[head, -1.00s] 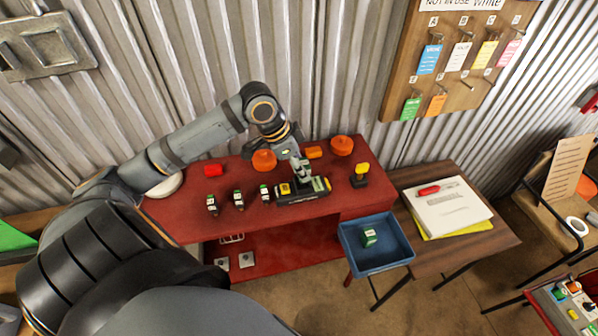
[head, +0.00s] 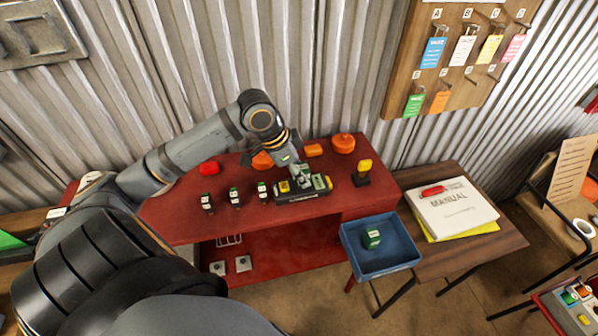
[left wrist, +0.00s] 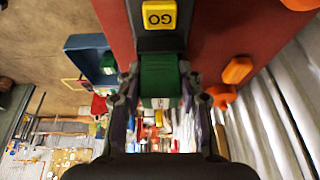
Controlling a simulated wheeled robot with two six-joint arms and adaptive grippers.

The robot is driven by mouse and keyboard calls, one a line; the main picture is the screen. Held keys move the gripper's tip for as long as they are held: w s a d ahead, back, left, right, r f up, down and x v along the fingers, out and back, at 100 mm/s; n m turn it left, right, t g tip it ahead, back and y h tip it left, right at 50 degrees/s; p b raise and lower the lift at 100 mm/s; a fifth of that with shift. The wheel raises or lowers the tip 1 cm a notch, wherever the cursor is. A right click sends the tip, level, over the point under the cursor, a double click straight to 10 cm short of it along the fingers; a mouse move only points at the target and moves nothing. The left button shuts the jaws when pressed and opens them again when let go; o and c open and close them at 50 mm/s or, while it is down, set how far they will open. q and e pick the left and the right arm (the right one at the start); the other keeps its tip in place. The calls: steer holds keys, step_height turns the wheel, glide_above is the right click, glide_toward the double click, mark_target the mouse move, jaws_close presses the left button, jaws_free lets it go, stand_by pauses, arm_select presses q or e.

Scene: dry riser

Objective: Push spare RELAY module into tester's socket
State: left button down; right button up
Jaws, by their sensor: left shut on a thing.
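My left gripper (head: 302,183) is over the tester (head: 302,196), a dark block with a yellow patch at its left end. It is shut on a green relay module (left wrist: 160,82), which shows between the fingers in the left wrist view. My right gripper is not in view.
Several small modules (head: 235,197) stand in a row on the red bench (head: 180,215), left of the tester. A blue tray (head: 352,245) at front right holds a green module (head: 371,238). A yellow-topped black device (head: 362,172) and orange items (head: 343,144) stand nearby.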

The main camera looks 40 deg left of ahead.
arm_select(q)
steer(key=shift+s+f, duration=0.3)
steer(key=shift+f, duration=0.3)
steer(key=c, duration=1.3)
jaws_free()
steer(key=shift+o, duration=2.2)
steer(key=shift+w+d+f, duration=0.1)
steer(key=shift+w, duration=0.3)
steer(key=shift+a, duration=0.2)
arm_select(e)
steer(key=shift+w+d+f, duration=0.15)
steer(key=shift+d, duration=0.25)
arm_select(q)
steer(key=shift+s, duration=0.1)
